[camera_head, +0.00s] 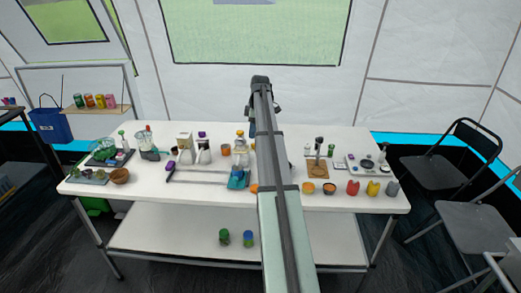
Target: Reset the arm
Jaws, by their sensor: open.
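My arm (284,225) reaches from the bottom of the picture up over the middle of the white table (140,200). My gripper (262,108) is at the dark far end of the arm, near the table's back edge and against the tent wall. Small dark parts stick out on both sides there. It is open, with nothing seen in it. The arm hides a strip of the tabletop, and the fingertips are too small to make out clearly.
The tabletop holds a blue-green item (238,179), a wooden bowl (120,176), a wooden block (317,168), a red item (353,187) and several jars. Two cans stand on the lower shelf (180,238). Black chairs (440,172) stand at the right.

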